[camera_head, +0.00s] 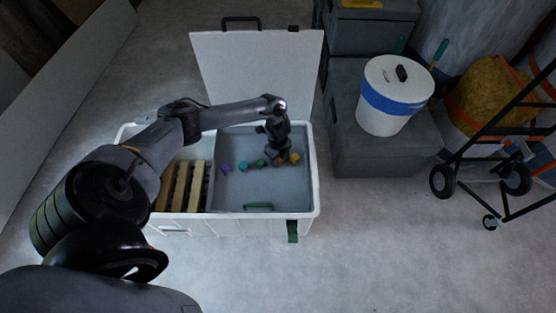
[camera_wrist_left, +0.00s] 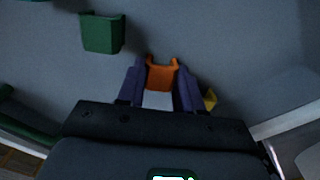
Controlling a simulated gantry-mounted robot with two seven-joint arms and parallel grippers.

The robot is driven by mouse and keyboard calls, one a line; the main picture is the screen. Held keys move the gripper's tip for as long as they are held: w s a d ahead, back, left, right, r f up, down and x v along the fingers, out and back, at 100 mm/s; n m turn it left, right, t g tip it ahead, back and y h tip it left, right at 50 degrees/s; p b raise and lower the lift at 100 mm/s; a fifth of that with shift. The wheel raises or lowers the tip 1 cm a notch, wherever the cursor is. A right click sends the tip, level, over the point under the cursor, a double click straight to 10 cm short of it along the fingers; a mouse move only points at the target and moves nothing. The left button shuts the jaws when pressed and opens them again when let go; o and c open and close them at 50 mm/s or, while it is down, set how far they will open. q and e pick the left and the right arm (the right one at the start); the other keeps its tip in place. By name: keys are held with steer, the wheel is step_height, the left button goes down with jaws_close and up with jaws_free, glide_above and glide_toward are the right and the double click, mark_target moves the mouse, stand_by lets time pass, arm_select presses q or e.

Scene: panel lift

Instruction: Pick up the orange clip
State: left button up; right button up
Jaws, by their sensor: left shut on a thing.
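The orange clip (camera_wrist_left: 162,77) sits between the two fingers of my left gripper (camera_wrist_left: 160,84) in the left wrist view, and the gripper is shut on it. In the head view my left gripper (camera_head: 278,158) reaches down into the grey compartment of the white box, and only a small orange patch of the clip shows by the fingertips. Whether the clip still touches the compartment floor cannot be told. My right gripper is in neither view.
A green clip (camera_wrist_left: 102,33) and a yellow clip (camera_wrist_left: 210,99) lie close by. Purple (camera_head: 225,168) and teal (camera_head: 243,167) clips lie further left. The white box (camera_head: 313,185) has an upright lid (camera_head: 255,70) behind. Wooden slats (camera_head: 181,187) fill its left compartment.

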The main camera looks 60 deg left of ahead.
mark_target(279, 160)
arm_select(q)
steer(key=shift+r, duration=0.1)
steer(key=shift+r+p, duration=0.65)
steer(key=shift+r, duration=0.05)
steer(key=r+p, duration=0.3)
steer(key=shift+w+d+r, duration=0.1)
steer(key=shift+d+r, duration=0.15)
steer(key=shift+r, duration=0.05)
steer(key=w+d+r+p, duration=0.4)
steer(key=d+r+p, duration=0.1)
steer(key=d, duration=0.5)
steer(key=shift+w+d+r+p, duration=0.15)
steer(key=shift+w+r+p, duration=0.2)
steer(key=shift+p, duration=0.25)
steer(key=shift+s, duration=0.1)
steer(key=shift+r, duration=0.15)
